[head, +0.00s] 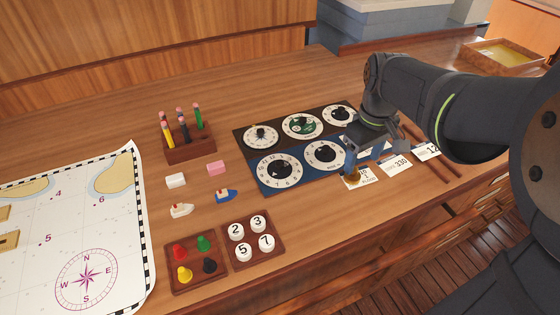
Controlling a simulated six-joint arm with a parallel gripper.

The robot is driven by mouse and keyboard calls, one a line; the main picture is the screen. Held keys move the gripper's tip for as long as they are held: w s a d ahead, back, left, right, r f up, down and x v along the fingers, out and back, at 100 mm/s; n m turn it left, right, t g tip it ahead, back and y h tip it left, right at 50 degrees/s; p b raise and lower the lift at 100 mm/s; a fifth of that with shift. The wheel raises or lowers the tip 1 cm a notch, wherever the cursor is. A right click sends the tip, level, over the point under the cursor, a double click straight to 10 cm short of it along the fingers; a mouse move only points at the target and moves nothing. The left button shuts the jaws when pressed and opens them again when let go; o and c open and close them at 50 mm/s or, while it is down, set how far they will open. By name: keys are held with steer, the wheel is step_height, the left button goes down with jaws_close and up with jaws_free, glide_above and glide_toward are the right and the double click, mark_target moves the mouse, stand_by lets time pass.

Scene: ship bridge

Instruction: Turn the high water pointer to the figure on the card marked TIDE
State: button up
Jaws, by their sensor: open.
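A dial board (245,158) lies on the desk, with a dark back row and a blue front row of round white dials with black pointers. The front left dial (280,169) carries figures round its rim; the front middle dial (325,154) is beside my gripper. The third front dial is mostly hidden behind my gripper. I cannot read which dial is high water. White cards lie along the board's front: a left card (365,183) partly covered by my gripper, a card reading 330 (395,163), and one reading 12 (428,152). No TIDE label is legible. My gripper (351,173) is open, pointing down over the left card.
Left of the board are a pencil holder (190,149), erasers, toy boats (226,196), a tray of coloured pawns (194,286) and a tray of numbered discs (252,260). A chart (60,230) covers the left. Dark rods lie near the right cards.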

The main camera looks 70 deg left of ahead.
steer(key=shift+a, duration=0.1)
steer(key=c, duration=0.4)
steer(key=shift+m, duration=0.5)
steer(key=s+a+r, duration=0.2)
steer(key=a, duration=0.1)
steer(key=s+a+r, duration=0.2)
steer(key=s+a, duration=0.1)
steer(key=s+a+r, duration=0.2)
steer(key=a, duration=0.1)
steer(key=shift+s+r, duration=0.15)
steer(key=shift+s, duration=0.25)
steer(key=shift+c, duration=0.5)
steer(key=m, duration=0.1)
glide_toward(280, 162)
step_height(280, 162, down, 8)
steer(key=shift+f, duration=0.1)
jaws_close()
